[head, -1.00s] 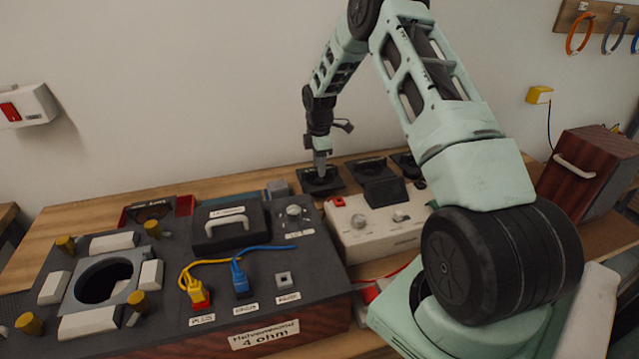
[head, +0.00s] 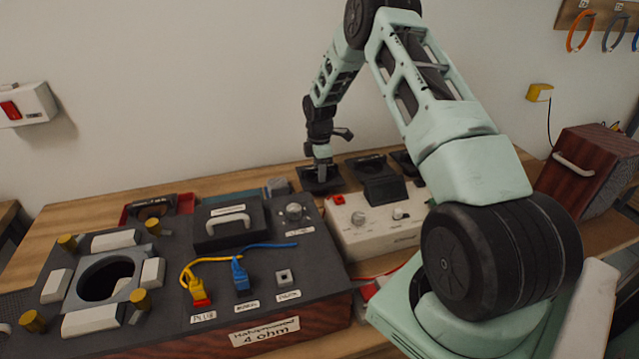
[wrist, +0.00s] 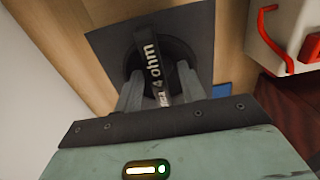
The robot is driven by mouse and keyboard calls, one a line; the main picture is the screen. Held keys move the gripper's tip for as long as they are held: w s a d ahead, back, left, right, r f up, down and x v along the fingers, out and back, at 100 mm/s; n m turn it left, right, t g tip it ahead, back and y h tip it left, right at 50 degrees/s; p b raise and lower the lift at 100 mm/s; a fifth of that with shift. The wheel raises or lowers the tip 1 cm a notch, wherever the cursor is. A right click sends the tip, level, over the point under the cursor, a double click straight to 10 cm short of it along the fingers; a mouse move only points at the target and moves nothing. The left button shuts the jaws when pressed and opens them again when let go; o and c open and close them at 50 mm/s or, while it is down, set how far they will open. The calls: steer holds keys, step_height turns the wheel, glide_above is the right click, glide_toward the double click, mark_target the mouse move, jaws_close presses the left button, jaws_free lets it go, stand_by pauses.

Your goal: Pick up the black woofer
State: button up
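In the head view, the woofer (head: 314,184) lies flat at the back of the bench, against the wall side. My gripper (head: 321,171) points down onto it. In the wrist view, the two fingers of my gripper (wrist: 158,82) stand on either side of the bar, low over the woofer. They look open, with small gaps to the bar. The fingertip contact is hard to make out.
Similar black units (head: 366,160) stand to the right of the woofer. A white control box (head: 372,226) with knobs is in front. A dark test box (head: 262,268) with yellow and blue plugs fills the front left. A red tray (head: 182,204) is at the back left.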

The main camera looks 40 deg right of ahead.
jaws_close()
